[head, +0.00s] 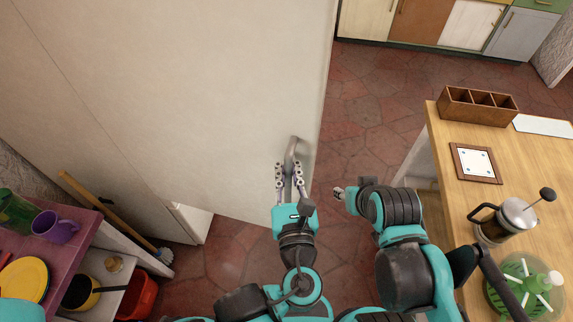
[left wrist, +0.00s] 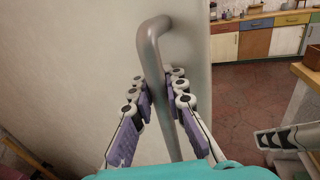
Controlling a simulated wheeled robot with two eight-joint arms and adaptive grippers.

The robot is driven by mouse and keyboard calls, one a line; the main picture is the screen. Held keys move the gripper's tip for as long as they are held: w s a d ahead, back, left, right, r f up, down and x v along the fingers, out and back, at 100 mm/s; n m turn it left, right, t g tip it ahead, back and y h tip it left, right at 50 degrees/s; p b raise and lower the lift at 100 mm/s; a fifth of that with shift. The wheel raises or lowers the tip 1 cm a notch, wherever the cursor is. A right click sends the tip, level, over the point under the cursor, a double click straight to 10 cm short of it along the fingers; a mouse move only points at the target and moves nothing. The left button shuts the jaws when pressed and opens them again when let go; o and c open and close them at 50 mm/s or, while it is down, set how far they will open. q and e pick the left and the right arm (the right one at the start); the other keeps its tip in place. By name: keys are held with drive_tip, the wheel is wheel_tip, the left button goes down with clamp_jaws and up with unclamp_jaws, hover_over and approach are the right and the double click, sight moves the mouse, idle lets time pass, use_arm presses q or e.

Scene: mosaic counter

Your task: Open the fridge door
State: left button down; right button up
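The fridge door (head: 190,90) is a large off-white panel filling the upper left of the head view, and it also shows in the left wrist view (left wrist: 80,70). A metal bar handle (head: 292,151) is near the panel's right edge; its bent top shows in the left wrist view (left wrist: 150,42). My left gripper (head: 289,166) has its fingers on both sides of the handle, drawn in close, and looks shut on it. The handle's lower end is hidden. My right gripper (head: 338,193) is partly hidden behind its arm; its finger opening is not clear.
A wooden counter (head: 450,150) stands at right with a divided box (head: 478,105), a framed tile (head: 475,163) and a French press (head: 508,220). A purple shelf (head: 75,240) with dishes and a broom (head: 110,215) are at lower left. Red floor (head: 370,110) is clear between door and counter.

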use_arm(q)
drive_tip(key=c, duration=1.6)
unclamp_jaws()
drive_tip(key=shift+d, duration=0.25)
drive_tip(key=shift+o, duration=0.6)
drive_tip(key=shift+s+d, duration=0.1)
drive_tip(key=shift+d, duration=0.1)
drive_tip(key=shift+a, duration=0.1)
use_arm(e)
drive_tip(key=shift+s+d, duration=0.1)
drive_tip(key=shift+d, duration=0.15)
use_arm(q)
drive_tip(key=shift+a, duration=0.15)
use_arm(e)
drive_tip(key=shift+a, duration=0.1)
use_arm(q)
drive_tip(key=shift+s, duration=3.75)
